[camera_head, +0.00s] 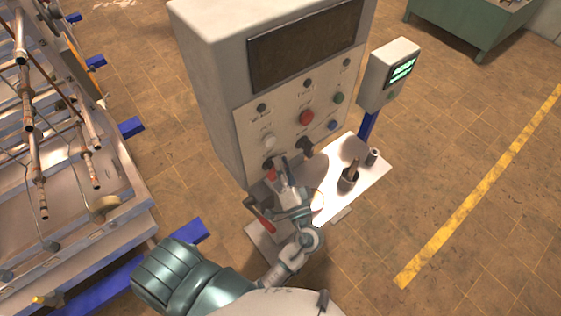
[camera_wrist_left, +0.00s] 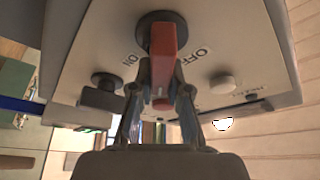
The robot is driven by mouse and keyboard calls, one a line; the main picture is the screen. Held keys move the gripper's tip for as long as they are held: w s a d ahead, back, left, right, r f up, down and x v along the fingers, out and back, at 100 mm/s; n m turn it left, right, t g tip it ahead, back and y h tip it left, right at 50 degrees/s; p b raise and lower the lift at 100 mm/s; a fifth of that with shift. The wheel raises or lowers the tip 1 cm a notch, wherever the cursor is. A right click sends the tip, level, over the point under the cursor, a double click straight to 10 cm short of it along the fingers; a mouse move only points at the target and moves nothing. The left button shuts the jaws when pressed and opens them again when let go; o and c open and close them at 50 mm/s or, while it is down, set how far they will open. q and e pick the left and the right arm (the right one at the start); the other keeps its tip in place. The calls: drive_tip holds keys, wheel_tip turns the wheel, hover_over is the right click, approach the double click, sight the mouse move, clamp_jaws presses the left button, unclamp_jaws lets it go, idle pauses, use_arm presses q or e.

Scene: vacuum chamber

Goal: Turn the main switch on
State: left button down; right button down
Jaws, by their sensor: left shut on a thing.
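The main switch has a red handle (camera_wrist_left: 164,60) on a round black base, with ON and OFF lettering on either side in the left wrist view. The handle sits between the two labels and points toward my gripper. In the head view the red handle (camera_head: 271,174) shows at the lower left of the control panel (camera_head: 292,118). My left gripper (camera_wrist_left: 160,100) is shut on the red handle, its fingers on either side. In the head view my left gripper (camera_head: 283,186) partly covers the switch. My right gripper is not in view.
A black knob (camera_head: 305,146) sits right of the switch, with several coloured buttons above. A shelf (camera_head: 335,190) below bears a dark holder (camera_head: 348,179) and a red-handled item (camera_head: 260,214). A small display box (camera_head: 390,72) stands right. A metal pipe frame (camera_head: 70,150) stands left.

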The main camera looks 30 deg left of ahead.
use_arm(q)
drive_tip(key=m+h+p, duration=0.1)
drive_tip(key=m+p, duration=0.1)
drive_tip(key=m+h+p, duration=0.1)
drive_tip(key=m+p, duration=0.1)
drive_tip(key=f+m+p, duration=0.1)
drive_tip(key=m+p, duration=0.1)
drive_tip(key=p, duration=0.1)
drive_tip(key=shift+w+d+m+h, duration=0.1)
drive_tip(key=shift+w+m+h, duration=0.2)
drive_tip(key=shift+h, duration=0.1)
drive_tip(key=shift+f+m+g+h+p, duration=0.3)
drive_tip(key=shift+f+m+g+p, duration=0.1)
drive_tip(key=shift+m+p, duration=0.85)
drive_tip(key=c, duration=1.1)
unclamp_jaws()
drive_tip(key=v, duration=0.7)
drive_tip(key=shift+s+d, duration=0.15)
drive_tip(key=shift+d, duration=0.1)
